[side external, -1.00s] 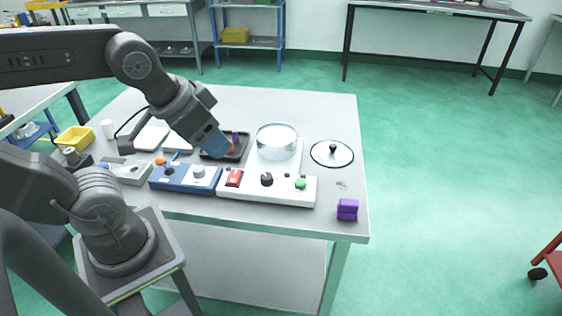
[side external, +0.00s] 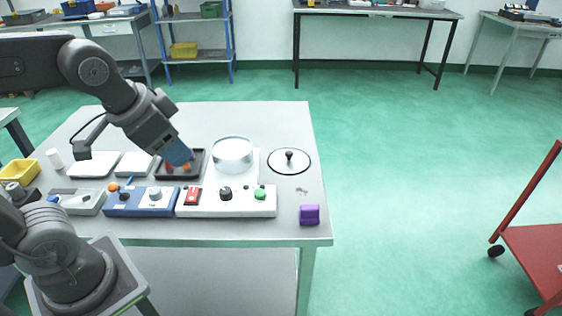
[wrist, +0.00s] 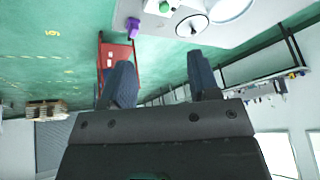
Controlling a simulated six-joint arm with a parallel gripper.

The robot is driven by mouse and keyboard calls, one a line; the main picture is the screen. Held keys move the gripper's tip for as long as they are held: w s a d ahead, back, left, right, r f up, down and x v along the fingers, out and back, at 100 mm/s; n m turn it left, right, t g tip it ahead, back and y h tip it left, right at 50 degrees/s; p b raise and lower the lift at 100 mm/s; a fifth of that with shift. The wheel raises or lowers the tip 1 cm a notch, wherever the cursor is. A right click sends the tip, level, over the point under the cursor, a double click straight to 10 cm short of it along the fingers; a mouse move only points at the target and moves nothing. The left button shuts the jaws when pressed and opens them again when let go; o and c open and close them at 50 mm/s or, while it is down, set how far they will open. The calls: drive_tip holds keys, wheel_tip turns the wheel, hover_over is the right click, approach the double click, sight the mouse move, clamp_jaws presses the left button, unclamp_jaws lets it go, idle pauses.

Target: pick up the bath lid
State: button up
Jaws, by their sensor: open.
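The bath lid (side external: 297,164) is a round, pale disc with a dark rim and a black knob at its centre. It lies flat on the table, right of the round glass bath (side external: 232,156). The lid also shows at the top of the wrist view (wrist: 186,30), with the bath partly cut off beside it. My gripper (side external: 178,154) is over the dark tray, left of the bath and well apart from the lid. In the wrist view my gripper (wrist: 161,76) has its two fingers spread with nothing between them.
The dark tray (side external: 201,158) holds small reddish items. A white control panel (side external: 236,208) and a blue unit (side external: 130,206) stand along the front. A purple block (side external: 310,214) sits near the front right corner. The table behind the bath is clear.

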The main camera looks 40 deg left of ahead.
drive_tip(key=w+r+m+g+y, duration=0.1)
drive_tip(key=w+r+m, duration=0.1)
drive_tip(key=w+m, duration=0.6)
drive_tip(key=m+g+y, duration=0.2)
drive_tip(key=m+y, duration=0.1)
drive_tip(key=m, duration=1.1)
hover_over(289, 152)
drive_tip(key=s+d, duration=0.3)
drive_tip(key=d, duration=0.2)
wheel_tip(289, 152, down, 14)
drive_tip(key=x, duration=1.3)
drive_tip(key=shift+w+f, duration=0.1)
drive_tip(key=shift+f, duration=0.25)
clamp_jaws()
